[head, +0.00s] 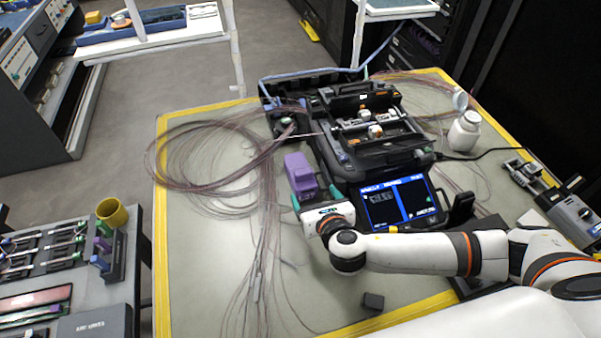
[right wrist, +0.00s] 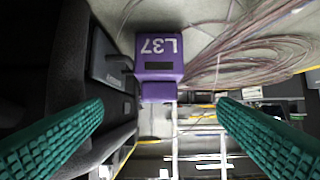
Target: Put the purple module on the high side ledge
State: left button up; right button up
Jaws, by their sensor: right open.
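The purple module (head: 299,172) stands on the work table just left of the black splicer (head: 340,150). Two raised white-framed shelves show at the back: one at the left (head: 150,42) and one at the right (head: 398,13). I cannot tell which is the high side ledge. My left gripper is out of view.
Loose fibre bundles (head: 225,150) cover the table's left part. The splicer's lit screen (head: 400,203) is just right of my right gripper. A white bottle (head: 464,131) stands farther right. A small dark block (head: 373,301) lies near the front edge. A side bench with a yellow cup (head: 112,213) is at left.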

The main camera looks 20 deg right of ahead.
aim_at(305, 178)
jog(key=x, duration=1.1)
jog(key=shift+w+f+p, duration=0.25)
jog(key=shift+w+p, duration=0.1)
jog(key=shift+p, duration=0.05)
jog(key=c, duration=1.2)
jog(key=shift+r, duration=0.15)
jog(key=shift+c, duration=0.5)
